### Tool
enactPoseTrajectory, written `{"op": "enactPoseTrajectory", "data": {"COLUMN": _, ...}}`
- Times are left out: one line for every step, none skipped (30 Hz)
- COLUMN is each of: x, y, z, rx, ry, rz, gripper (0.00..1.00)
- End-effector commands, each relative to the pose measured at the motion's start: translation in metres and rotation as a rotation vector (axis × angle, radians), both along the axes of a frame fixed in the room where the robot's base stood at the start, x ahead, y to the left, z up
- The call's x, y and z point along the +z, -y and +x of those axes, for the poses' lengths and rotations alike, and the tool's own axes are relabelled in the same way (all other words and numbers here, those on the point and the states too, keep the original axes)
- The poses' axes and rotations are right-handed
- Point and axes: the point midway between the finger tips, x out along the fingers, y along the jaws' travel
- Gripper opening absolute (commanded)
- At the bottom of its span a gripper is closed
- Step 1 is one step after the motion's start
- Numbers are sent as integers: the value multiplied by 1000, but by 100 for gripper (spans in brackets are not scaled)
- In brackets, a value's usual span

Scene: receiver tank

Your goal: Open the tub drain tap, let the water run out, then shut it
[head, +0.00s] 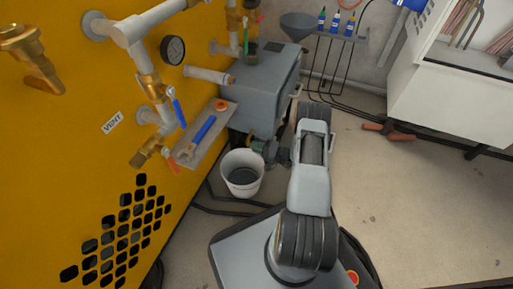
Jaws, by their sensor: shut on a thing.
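The drain tap (257,145), small and brass-coloured, sits low at the tub's front, just above the bucket. My gripper (272,152) reaches in from the right at the tap and is shut on it; the fingers and the tap's handle are small and partly hidden, so I cannot tell how far the handle is turned. The white bucket (231,187) stands upright on the floor below the tap, with a dark inside. I cannot make out a water stream.
A tray (216,133) with a blue-handled wrench (201,130) and an orange ring juts out left of the tub. Brass valves with blue (176,107) and red handles line the panel. Dark hoses lie on the floor.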

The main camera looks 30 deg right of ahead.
Motion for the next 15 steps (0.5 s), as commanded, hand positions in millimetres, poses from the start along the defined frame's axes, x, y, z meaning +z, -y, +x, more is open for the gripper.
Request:
{"op": "enactPoseTrajectory", "data": {"x": -1, "y": 0, "z": -1, "rx": 0, "ry": 8, "rz": -10, "gripper": 0}}
{"op": "enactPoseTrajectory", "data": {"x": -1, "y": 0, "z": -1, "rx": 0, "ry": 15, "rz": -18, "gripper": 0}}
{"op": "enactPoseTrajectory", "data": {"x": -1, "y": 0, "z": -1, "rx": 0, "ry": 22, "rz": -25, "gripper": 0}}
{"op": "enactPoseTrajectory", "data": {"x": -1, "y": 0, "z": -1, "rx": 0, "ry": 26, "rz": -29, "gripper": 0}}
{"op": "enactPoseTrajectory", "data": {"x": -1, "y": 0, "z": -1, "rx": 0, "ry": 30, "rz": -35, "gripper": 0}}
{"op": "enactPoseTrajectory", "data": {"x": -1, "y": 0, "z": -1, "rx": -1, "ry": 35, "rz": -40, "gripper": 0}}
{"op": "enactPoseTrajectory", "data": {"x": -1, "y": 0, "z": -1, "rx": -1, "ry": 38, "rz": -43, "gripper": 0}}
{"op": "enactPoseTrajectory", "data": {"x": -1, "y": 0, "z": -1, "rx": -1, "ry": 40, "rz": -45, "gripper": 0}}
{"op": "enactPoseTrajectory", "data": {"x": -1, "y": 0, "z": -1, "rx": -1, "ry": 42, "rz": -48, "gripper": 0}}
{"op": "enactPoseTrajectory", "data": {"x": -1, "y": 0, "z": -1, "rx": -1, "ry": 44, "rz": -49, "gripper": 0}}
{"op": "enactPoseTrajectory", "data": {"x": -1, "y": 0, "z": -1, "rx": -1, "ry": 45, "rz": -51, "gripper": 0}}
{"op": "enactPoseTrajectory", "data": {"x": -1, "y": 0, "z": -1, "rx": -1, "ry": 46, "rz": -52, "gripper": 0}}
{"op": "enactPoseTrajectory", "data": {"x": -1, "y": 0, "z": -1, "rx": -1, "ry": 47, "rz": -52, "gripper": 0}}
{"op": "enactPoseTrajectory", "data": {"x": -1, "y": 0, "z": -1, "rx": -1, "ry": 47, "rz": -53, "gripper": 0}}
{"op": "enactPoseTrajectory", "data": {"x": -1, "y": 0, "z": -1, "rx": -1, "ry": 46, "rz": -54, "gripper": 0}}
